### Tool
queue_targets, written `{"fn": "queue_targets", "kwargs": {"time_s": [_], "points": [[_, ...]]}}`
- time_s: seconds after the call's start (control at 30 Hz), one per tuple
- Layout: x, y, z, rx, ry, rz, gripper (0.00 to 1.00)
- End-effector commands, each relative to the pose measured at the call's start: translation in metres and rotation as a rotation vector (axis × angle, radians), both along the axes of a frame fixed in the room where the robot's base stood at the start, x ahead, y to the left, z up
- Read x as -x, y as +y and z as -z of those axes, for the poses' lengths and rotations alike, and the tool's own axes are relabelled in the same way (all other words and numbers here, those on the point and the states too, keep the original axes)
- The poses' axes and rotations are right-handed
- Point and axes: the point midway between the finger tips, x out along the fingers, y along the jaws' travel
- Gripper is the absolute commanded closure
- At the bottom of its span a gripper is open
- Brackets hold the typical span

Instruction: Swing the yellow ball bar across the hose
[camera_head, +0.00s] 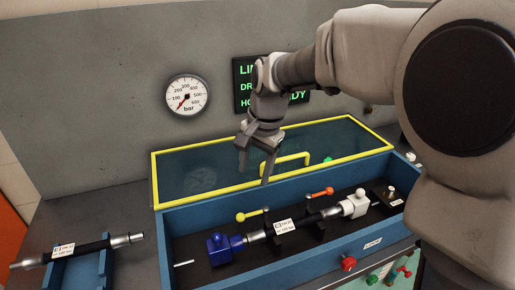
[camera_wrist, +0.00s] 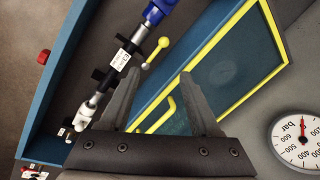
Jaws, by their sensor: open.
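The yellow ball bar (camera_head: 252,214) is a short rod with a ball at its left end, at the back side of the hose, not lying across it. It also shows in the wrist view (camera_wrist: 163,43), beyond my fingertips. The hose (camera_head: 311,222) is black with silver ends and a white label, lying in the blue trough between a blue block (camera_head: 220,246) and a white block (camera_head: 355,204). It runs diagonally in the wrist view (camera_wrist: 107,78). My gripper (camera_head: 254,170) is open and empty, above and behind the ball bar; its fingers also show in the wrist view (camera_wrist: 158,85).
An orange ball bar (camera_head: 320,194) stands farther right along the hose. A yellow-framed clear lid (camera_head: 215,175) with a yellow handle (camera_head: 285,160) lies behind the trough (camera_head: 300,262). A spare hose (camera_head: 75,250) rests at left. A gauge (camera_head: 188,95) hangs on the wall.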

Motion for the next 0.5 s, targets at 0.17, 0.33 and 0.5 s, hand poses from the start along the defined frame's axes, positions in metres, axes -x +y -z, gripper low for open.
{"fn": "queue_targets", "kwargs": {"time_s": [0.17, 0.33, 0.5], "points": [[-0.005, 0.011, 0.010, -0.005, 0.020, 0.019, 0.36], [-0.007, 0.014, 0.027, -0.005, 0.023, 0.019, 0.36], [-0.010, 0.019, 0.062, -0.004, 0.025, 0.018, 0.36]]}}
